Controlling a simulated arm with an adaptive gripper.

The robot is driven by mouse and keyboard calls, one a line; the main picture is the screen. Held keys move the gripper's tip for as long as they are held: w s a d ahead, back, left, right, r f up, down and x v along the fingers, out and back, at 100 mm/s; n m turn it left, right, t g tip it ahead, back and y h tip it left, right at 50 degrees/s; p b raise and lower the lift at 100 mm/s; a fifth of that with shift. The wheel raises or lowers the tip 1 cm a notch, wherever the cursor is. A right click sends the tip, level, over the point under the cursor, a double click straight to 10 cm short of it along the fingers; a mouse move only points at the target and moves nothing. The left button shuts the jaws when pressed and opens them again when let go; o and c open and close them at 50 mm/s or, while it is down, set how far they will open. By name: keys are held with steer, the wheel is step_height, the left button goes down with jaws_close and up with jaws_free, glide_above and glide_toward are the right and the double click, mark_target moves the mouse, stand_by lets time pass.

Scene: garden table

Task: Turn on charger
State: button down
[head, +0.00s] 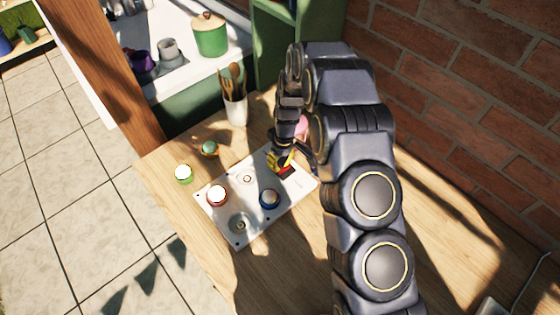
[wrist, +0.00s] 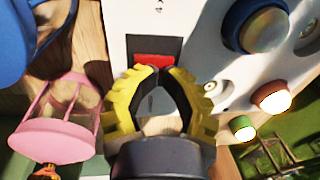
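A white panel (head: 244,205) lies on the wooden table, with round sockets and a red switch (head: 287,171) at its right end. The panel also fills the top of the wrist view (wrist: 150,18), where the red switch (wrist: 154,59) sits in a dark plate. My gripper (head: 277,163) is over the switch end of the panel, partly hidden by my arm. In the wrist view, its yellow fingers (wrist: 159,72) are shut, with their tips together right by the lower edge of the switch. Nothing shows between them. I cannot tell whether they touch the switch.
A red-rimmed lamp (head: 217,195) and a blue-rimmed lamp (head: 269,199) sit on the panel. A green lamp (head: 184,173) and a teal-topped lamp (head: 210,148) stand on the table. A utensil cup (head: 236,108) stands behind. A pink lantern-like object (wrist: 57,125) is close left of my gripper.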

steer(key=shift+s+a+f, duration=0.15)
steer(key=shift+s+f, duration=0.4)
steer(key=shift+s, duration=0.05)
stand_by(0.9)
steer(key=shift+w+d+r, duration=0.2)
steer(key=shift+w+d, duration=0.6)
steer(key=shift+d, duration=0.05)
step_height(320, 180, up, 14)
steer(key=w, duration=0.1)
steer(key=shift+d+r, duration=0.2)
steer(key=shift+d, duration=0.05)
steer(key=c, duration=1.7)
jaws_free()
steer(key=shift+w, duration=0.1)
steer(key=shift+s+a+r, duration=0.2)
steer(key=shift+a+r, duration=0.15)
steer(key=shift+r, duration=0.05)
jaws_close()
